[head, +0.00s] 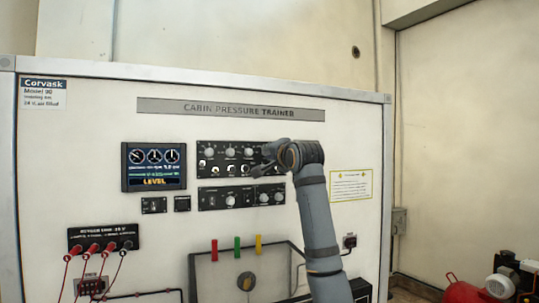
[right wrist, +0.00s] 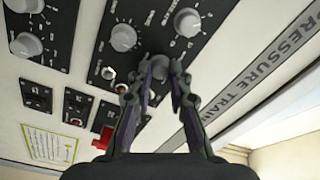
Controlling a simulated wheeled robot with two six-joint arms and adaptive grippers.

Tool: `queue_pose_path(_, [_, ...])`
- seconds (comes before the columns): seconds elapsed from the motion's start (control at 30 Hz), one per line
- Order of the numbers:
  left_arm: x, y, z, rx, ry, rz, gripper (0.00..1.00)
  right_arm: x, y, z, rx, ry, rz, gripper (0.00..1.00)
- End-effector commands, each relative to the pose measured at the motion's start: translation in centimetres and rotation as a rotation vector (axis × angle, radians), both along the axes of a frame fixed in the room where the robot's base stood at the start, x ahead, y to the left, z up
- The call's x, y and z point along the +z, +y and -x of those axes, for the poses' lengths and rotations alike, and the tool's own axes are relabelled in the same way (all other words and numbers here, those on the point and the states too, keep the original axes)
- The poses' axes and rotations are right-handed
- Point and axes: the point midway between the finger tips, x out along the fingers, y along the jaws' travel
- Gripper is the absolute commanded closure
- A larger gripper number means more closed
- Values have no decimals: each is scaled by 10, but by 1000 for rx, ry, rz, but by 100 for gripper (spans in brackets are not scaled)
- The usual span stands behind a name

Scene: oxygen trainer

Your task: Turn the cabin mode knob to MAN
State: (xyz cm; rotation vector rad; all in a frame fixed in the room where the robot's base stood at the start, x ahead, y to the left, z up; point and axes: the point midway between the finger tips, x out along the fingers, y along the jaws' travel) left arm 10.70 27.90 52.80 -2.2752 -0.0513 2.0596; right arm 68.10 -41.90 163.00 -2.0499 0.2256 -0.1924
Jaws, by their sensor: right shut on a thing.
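My right gripper (head: 264,160) reaches in from the right in the head view, at the right end of the upper black control panel (head: 215,174). In the right wrist view my right gripper (right wrist: 161,66) has its two fingers on either side of a small grey knob (right wrist: 160,68) and is shut on it. The knob's pointer and the labels around it are hidden or too small to read, so I cannot tell its setting or confirm that it is the cabin mode knob. My left gripper is not in view.
Other knobs (right wrist: 124,37) sit close beside the fingers. A lower knob panel (head: 220,202), a display reading LEVEL (head: 153,182) and red plugs with leads (head: 93,248) are on the white trainer board (head: 80,140). Coloured tags (head: 237,243) stand below.

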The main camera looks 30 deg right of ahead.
Motion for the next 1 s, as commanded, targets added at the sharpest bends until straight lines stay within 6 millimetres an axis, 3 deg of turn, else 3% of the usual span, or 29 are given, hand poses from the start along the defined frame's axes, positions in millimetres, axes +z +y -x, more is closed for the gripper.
queue_pose_path(0.03, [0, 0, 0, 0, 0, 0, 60, -1, 0, 0, -1, 2, 0, 100])
queue_pose_path(0.07, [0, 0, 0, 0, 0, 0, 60, -1, 0, 0, -1, 2, 0, 79])
queue_pose_path(0.2, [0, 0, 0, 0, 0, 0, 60, -1, 0, 0, 0, 1, 0, 60])
queue_pose_path(0.57, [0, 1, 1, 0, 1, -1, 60, 0, 0, 4, -1, 0, 1, 59])
queue_pose_path(0.67, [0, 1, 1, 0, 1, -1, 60, 0, 3, 18, -3, -2, 3, 59])
queue_pose_path(1.0, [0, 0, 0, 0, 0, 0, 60, -4, 23, 95, -2, -2, 3, 59])
